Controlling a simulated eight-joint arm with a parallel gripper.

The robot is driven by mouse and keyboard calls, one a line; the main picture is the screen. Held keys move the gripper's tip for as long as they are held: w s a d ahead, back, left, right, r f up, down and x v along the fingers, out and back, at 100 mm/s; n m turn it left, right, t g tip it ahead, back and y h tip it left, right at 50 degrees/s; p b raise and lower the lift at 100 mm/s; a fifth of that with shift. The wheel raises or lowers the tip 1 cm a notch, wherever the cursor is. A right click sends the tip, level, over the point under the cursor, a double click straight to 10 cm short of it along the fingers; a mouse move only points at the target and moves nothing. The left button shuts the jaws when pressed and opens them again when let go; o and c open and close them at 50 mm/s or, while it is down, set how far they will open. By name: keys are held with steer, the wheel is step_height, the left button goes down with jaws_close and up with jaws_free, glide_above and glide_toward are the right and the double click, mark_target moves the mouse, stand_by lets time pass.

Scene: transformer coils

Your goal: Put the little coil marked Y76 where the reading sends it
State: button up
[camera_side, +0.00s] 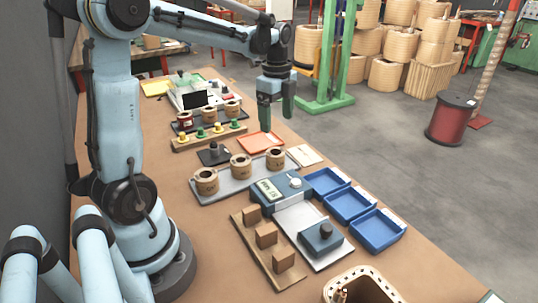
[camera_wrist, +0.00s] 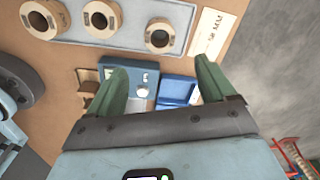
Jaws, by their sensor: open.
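My gripper (camera_side: 276,112) has green fingers and hangs open and empty above the far side of the table. In the wrist view its two fingers (camera_wrist: 160,72) are spread apart. Three tan ring coils stand on a grey tray: left (camera_side: 206,181), middle (camera_side: 241,167) and right (camera_side: 275,158). They also show along the top of the wrist view (camera_wrist: 101,19). I cannot read Y76 on any coil. A blue meter (camera_side: 282,188) with a pale display and a white knob stands beside the tray; its reading is too small to tell. Three blue trays, far (camera_side: 327,170), middle (camera_side: 349,191) and near (camera_side: 376,250), line the right edge.
An orange tray (camera_side: 260,142), a small black stand (camera_side: 213,155), a wooden block rack (camera_side: 265,240), a blue box with a dark knob (camera_side: 321,238) and a basket (camera_side: 360,285) crowd the table.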

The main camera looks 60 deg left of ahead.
steer(key=s+d+n+t, duration=0.3)
steer(key=s+d+n, duration=0.1)
steer(key=d+n, duration=0.3)
steer(key=s+d+n+t, duration=0.4)
steer(key=d+n, duration=0.3)
steer(key=d, duration=0.2)
stand_by(0.7)
